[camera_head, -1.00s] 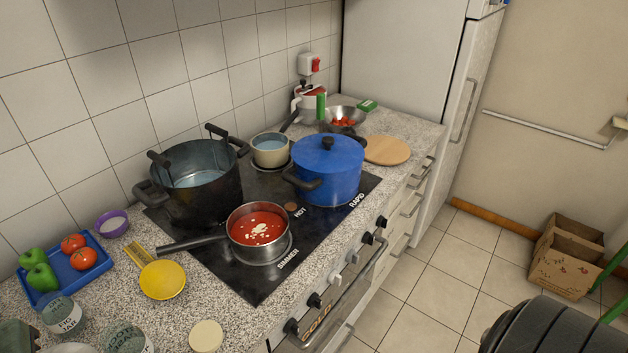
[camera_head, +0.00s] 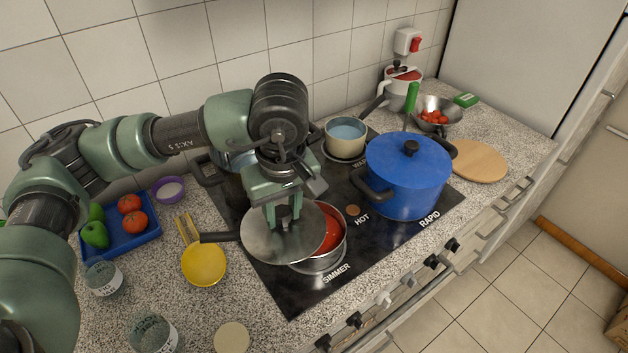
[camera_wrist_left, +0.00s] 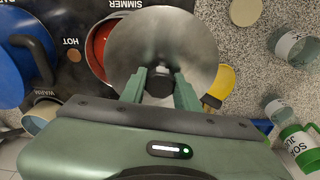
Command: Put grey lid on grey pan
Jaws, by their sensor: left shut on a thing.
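The round grey lid (camera_head: 290,246) is held by its dark knob in my left gripper (camera_head: 283,218), which is shut on it. The lid looks close to level and overhangs the left part of the grey pan (camera_head: 326,262), off centre. Red sauce shows in the pan on the right of the lid. The pan's dark handle (camera_head: 218,237) sticks out left from under the lid. The left wrist view shows the lid (camera_wrist_left: 165,45) under the fingers (camera_wrist_left: 160,85) and the pan (camera_wrist_left: 97,48) on its left. I cannot tell how high the lid is. My right gripper is not in view.
A blue lidded pot (camera_head: 408,182) stands right of the pan. A cream saucepan (camera_head: 345,138) is behind. A large dark pot (camera_head: 208,170) is mostly hidden by my arm. A yellow strainer (camera_head: 204,265), a blue tray (camera_head: 120,240) and jars are left. The front counter has some room.

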